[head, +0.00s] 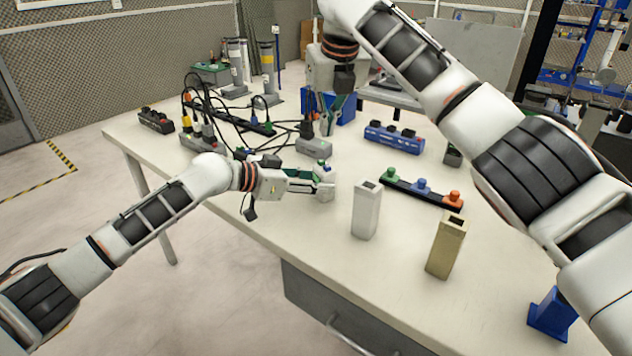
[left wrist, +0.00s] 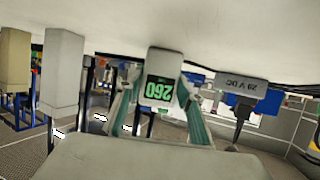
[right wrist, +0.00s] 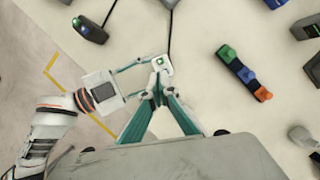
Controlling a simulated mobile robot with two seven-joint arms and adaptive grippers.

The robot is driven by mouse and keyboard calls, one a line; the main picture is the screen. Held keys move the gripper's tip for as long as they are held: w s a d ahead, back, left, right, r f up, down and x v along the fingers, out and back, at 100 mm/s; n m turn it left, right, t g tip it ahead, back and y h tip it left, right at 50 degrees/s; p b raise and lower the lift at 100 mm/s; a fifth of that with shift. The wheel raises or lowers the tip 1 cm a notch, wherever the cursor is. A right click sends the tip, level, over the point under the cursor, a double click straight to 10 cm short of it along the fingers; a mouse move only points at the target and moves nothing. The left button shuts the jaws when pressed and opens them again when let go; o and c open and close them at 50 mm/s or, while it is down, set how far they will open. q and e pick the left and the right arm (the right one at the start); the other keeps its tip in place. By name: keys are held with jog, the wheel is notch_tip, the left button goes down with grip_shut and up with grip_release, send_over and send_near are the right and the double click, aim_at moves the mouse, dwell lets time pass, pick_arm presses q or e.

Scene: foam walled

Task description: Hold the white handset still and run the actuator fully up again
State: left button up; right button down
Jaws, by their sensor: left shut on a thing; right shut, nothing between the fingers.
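The white handset (head: 325,188) stands upright near the table's front edge, with green and blue buttons on top. My left gripper (head: 318,188) is shut on it from the left. In the left wrist view the handset (left wrist: 163,66) is between the fingers, its green display reading 260 upside down. My right gripper (head: 328,130) points down and is shut and empty. In the right wrist view its closed tips (right wrist: 159,68) are over or beside the handset's top (right wrist: 162,61), near a green button. Whether they touch it is unclear. Two upright cylinders (head: 267,62), possibly actuators, stand at the back left.
A grey supply box (head: 313,148) and tangled black cables lie behind the handset. White (head: 366,212) and tan (head: 445,246) upright blocks stand to its right.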

aim_at(323, 162)
jog(key=shift+w, duration=0.1)
dwell(0.7)
jog(key=shift+w+a+r+m+t+y, duration=0.1)
jog(key=shift+w+r+m+t+y, duration=0.2)
jog(key=shift+w+m+t+y, duration=0.6)
jog(key=shift+w+a+r+m+t+y, duration=0.2)
jog(key=shift+m+t, duration=0.3)
jog(key=shift+m, duration=0.95)
jog(key=shift+w+a+r+m+t+y, duration=0.1)
jog(key=shift+w+r+m+t+y, duration=0.4)
jog(key=shift+m, duration=0.65)
jog(key=shift+f, duration=0.25)
jog(key=shift+f, duration=4.35)
jog(key=shift+f, duration=0.1)
jog(key=shift+f, duration=0.35)
jog(key=shift+f, duration=0.55)
